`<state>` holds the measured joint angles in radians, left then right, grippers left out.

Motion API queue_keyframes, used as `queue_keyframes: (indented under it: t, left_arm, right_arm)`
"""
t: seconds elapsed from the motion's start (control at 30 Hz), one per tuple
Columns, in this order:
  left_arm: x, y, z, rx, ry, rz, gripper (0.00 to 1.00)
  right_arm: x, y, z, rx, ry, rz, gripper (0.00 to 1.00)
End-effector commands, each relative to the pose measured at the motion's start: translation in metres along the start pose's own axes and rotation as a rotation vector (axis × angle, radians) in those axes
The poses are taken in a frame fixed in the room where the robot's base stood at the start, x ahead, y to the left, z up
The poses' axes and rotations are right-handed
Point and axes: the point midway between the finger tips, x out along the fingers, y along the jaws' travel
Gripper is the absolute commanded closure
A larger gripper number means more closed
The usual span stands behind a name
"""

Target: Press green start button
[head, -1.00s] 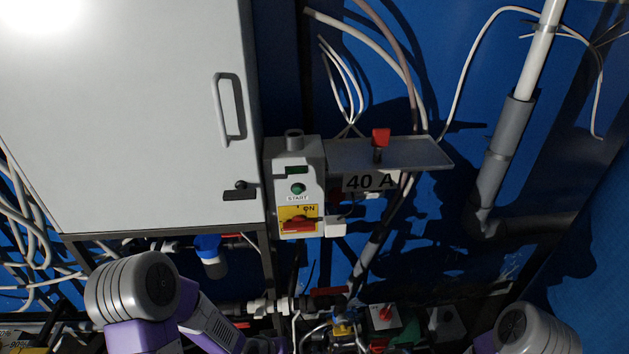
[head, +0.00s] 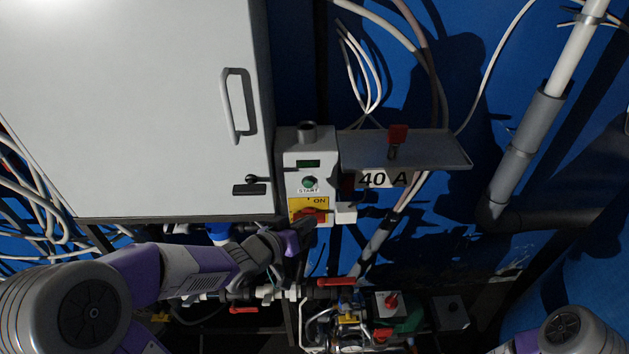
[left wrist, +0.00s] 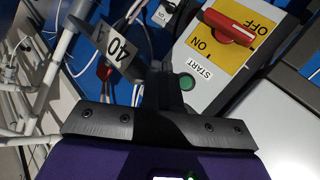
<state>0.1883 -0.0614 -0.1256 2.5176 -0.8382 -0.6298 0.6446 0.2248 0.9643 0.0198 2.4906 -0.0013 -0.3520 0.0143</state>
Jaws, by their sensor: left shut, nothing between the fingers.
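The green start button (head: 309,183) sits on the front of a grey control box (head: 298,160), above the label START. It also shows in the left wrist view (left wrist: 187,82), close to my fingertips on their right. A red rotary switch (head: 309,215) on a yellow plate is below the button and also shows in the left wrist view (left wrist: 229,27). My left gripper (head: 303,228) is shut and empty, low in front of the box near the red switch. In the left wrist view its fingers (left wrist: 163,78) are together. I cannot tell whether they touch anything. My right gripper is out of view.
A large grey cabinet (head: 150,100) with a handle stands left of the box. A shelf (head: 435,150) with a red-topped part and a 40 A label (head: 385,179) juts out on the right. Cables and pipes run around; red-handled valves (head: 336,282) are below.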

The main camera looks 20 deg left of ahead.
Motion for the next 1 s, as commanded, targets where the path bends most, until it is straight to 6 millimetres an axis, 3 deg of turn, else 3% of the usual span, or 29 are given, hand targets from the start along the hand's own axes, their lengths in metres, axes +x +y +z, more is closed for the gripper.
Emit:
queue_keyframes:
  t: [0.37,1.0]
  left_arm:
    - [0.004,-0.003,-0.002,0.0,-0.002,0.0,1.0]
    - [0.057,-0.041,-0.041,0.0,-0.002,-0.001,1.0]
  right_arm:
    - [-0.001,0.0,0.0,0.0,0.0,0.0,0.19]
    - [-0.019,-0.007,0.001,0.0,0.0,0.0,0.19]
